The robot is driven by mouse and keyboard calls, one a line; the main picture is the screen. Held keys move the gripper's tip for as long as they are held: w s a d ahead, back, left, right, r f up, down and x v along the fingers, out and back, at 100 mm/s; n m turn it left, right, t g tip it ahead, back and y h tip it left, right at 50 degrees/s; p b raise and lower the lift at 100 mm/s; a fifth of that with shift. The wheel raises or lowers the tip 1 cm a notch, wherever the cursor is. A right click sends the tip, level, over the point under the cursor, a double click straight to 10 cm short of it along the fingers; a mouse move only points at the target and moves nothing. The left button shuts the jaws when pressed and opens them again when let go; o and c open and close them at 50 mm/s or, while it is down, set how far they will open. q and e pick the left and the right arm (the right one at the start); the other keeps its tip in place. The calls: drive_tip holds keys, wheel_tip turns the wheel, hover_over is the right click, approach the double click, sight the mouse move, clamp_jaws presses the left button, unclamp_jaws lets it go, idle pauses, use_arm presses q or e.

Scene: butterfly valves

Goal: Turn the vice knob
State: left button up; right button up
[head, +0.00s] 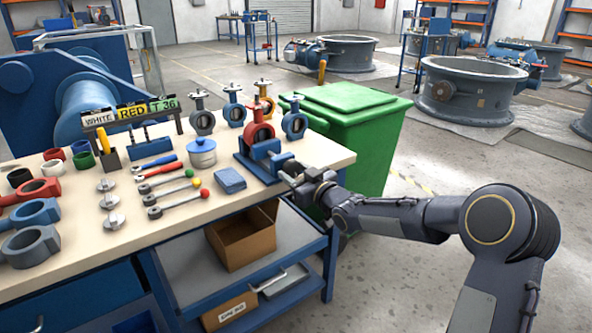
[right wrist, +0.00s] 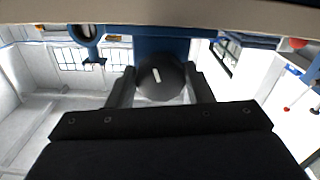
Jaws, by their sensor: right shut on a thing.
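The blue vice (head: 262,158) stands at the right front corner of the workbench, with a red butterfly valve (head: 258,132) upright at it. My right gripper (head: 291,177) reaches in from the right to the vice's front. In the right wrist view, the round dark vice knob (right wrist: 160,78) with a white mark sits between the two fingers of my right gripper (right wrist: 160,88), which are closed on its sides. The mark stands near upright, slightly tilted. Behind the knob is the blue vice body (right wrist: 160,47). In the head view the knob is largely hidden by the gripper. My left gripper is not seen.
The workbench (head: 150,215) carries blue and grey valves, wrenches, a blue pot (head: 202,152) and a blue box (head: 230,180). A cardboard box (head: 245,240) sits on the shelf below. A green bin (head: 350,130) stands behind the bench's right end. Floor to the right is open.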

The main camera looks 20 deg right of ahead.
drive_tip(key=m+p, duration=0.1)
drive_tip(key=m, duration=0.3)
drive_tip(key=shift+a+m, duration=0.1)
drive_tip(key=shift+m, duration=0.2)
drive_tip(key=shift+m+p, duration=0.5)
drive_tip(key=shift+m, duration=1.4)
drive_tip(key=shift+f, duration=0.1)
drive_tip(key=o, duration=1)
drive_tip(key=shift+p+v, duration=0.45)
drive_tip(key=shift+v, duration=3.5)
